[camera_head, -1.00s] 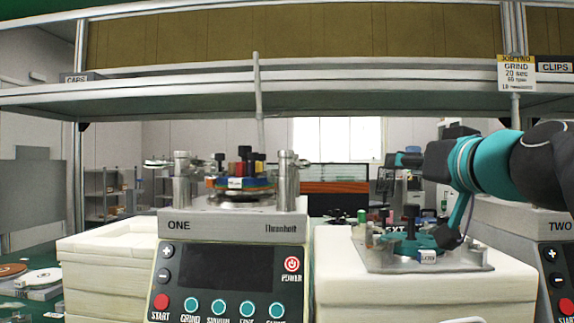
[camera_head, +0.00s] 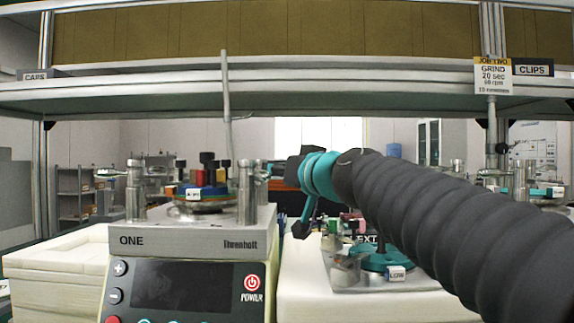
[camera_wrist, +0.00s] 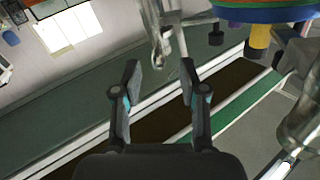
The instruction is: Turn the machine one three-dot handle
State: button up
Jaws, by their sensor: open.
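Machine one (camera_head: 190,238) is a grey box marked ONE with a dark display. Metal posts stand on its top at left (camera_head: 136,192) and right (camera_head: 248,195), each with a small lever near its top. I cannot make out dots on either handle. My arm reaches in from the right, its dark and teal end close to the right post. In the wrist view my gripper (camera_wrist: 159,74) is open and empty. A shiny metal part (camera_wrist: 160,35), apparently a lever or post, lies just beyond the gap between the fingertips. It looks apart from the fingers.
A coloured disc stack (camera_head: 202,191) with dark knobs sits between the posts. A pale block (camera_head: 310,285) right of the machine bears a metal plate with a teal fixture (camera_head: 382,262). A shelf beam (camera_head: 330,95) spans above, with a thin rod hanging down behind the machine.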

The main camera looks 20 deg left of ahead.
jog(key=shift+p+x, duration=0.6)
jog(key=shift+x, duration=1.75)
jog(key=shift+w, duration=0.1)
grip_shut()
